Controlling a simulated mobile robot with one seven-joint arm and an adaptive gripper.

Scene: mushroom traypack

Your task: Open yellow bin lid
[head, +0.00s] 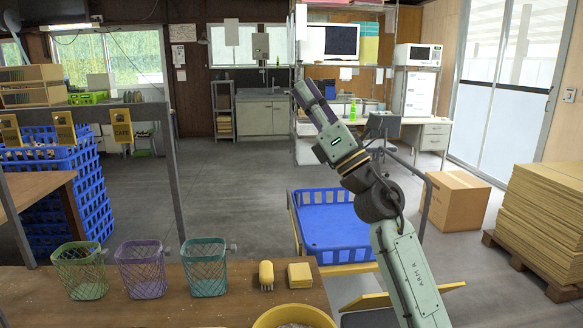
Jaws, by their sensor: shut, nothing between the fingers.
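A round yellow bin (292,308) stands at the bottom edge of the head view, cut off by the frame. Its rim shows, with a greyish surface inside it; I cannot make out a separate lid. My gripper (303,93) is raised high above the floor, well above and away from the bin. Its dark fingers are shut and empty, pointing up and to the left.
On the wooden table (220,312) stand a green (81,272), a purple (142,270) and a teal basket (205,268), with a yellow brush (266,274) and a yellow block (300,275). A blue crate cart (335,225) stands behind. Cardboard (545,215) is stacked at right.

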